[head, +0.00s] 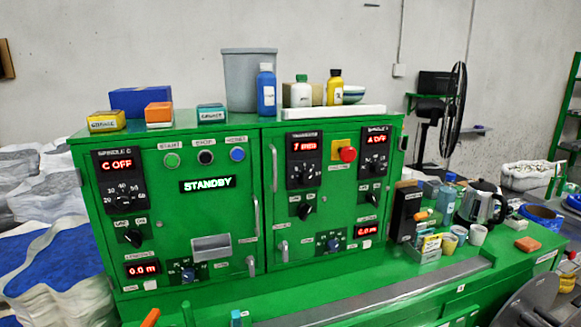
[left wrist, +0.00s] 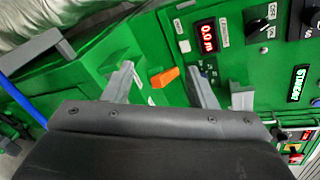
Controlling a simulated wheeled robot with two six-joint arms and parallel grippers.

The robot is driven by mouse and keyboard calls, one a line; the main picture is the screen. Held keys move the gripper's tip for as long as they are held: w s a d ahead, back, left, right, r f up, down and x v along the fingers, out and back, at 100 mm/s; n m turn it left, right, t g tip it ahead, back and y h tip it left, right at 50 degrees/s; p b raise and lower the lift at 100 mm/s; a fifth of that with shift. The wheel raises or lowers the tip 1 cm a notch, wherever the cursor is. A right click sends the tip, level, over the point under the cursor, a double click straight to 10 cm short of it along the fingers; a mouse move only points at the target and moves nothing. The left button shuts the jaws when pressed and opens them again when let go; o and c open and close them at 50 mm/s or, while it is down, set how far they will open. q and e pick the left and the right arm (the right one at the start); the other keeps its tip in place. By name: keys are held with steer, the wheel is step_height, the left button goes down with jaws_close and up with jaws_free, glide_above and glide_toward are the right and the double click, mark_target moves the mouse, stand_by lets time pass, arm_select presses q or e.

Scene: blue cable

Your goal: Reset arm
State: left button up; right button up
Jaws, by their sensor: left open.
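My left gripper (left wrist: 184,78) shows in the left wrist view with its two grey fingers spread wide apart. It is open, and I see nothing held in it. An orange piece (left wrist: 165,77) appears between the fingers against the green machine; I cannot tell its distance from them. An orange piece (head: 150,317) also shows at the bottom edge of the head view. The green control cabinet (head: 220,225) fills the middle of the head view, with its display reading STANDBY. My right gripper is in neither view.
Bottles, boxes and a grey bin (head: 249,80) stand on top of the cabinet. A kettle (head: 482,203), cups and small containers crowd the green bench at right. The bench strip (head: 340,290) before the cabinet looks mostly clear. A blue cable (left wrist: 20,98) shows at left in the wrist view.

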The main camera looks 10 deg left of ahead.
arm_select(q)
steer(key=s+d+f+n+g+h, duration=0.6)
steer(key=s+d+f+n+g, duration=0.3)
steer(key=s+d+f+n, duration=0.7)
steer(key=w+a+f+n+g+b, duration=0.1)
steer(key=w+a+f+b, duration=0.1)
steer(key=f, duration=1)
steer(key=w+a+f+n+g+b, duration=0.1)
steer(key=w+f+b, duration=0.1)
steer(key=f, duration=1.1)
steer(key=s+d+f+b, duration=0.1)
steer(key=s+f+b, duration=0.2)
steer(key=s+f, duration=1.2)
step_height(320, 180, down, 5)
steer(key=shift+s+r+g, duration=0.1)
steer(key=shift+s+g, duration=0.3)
steer(key=shift+d, duration=0.1)
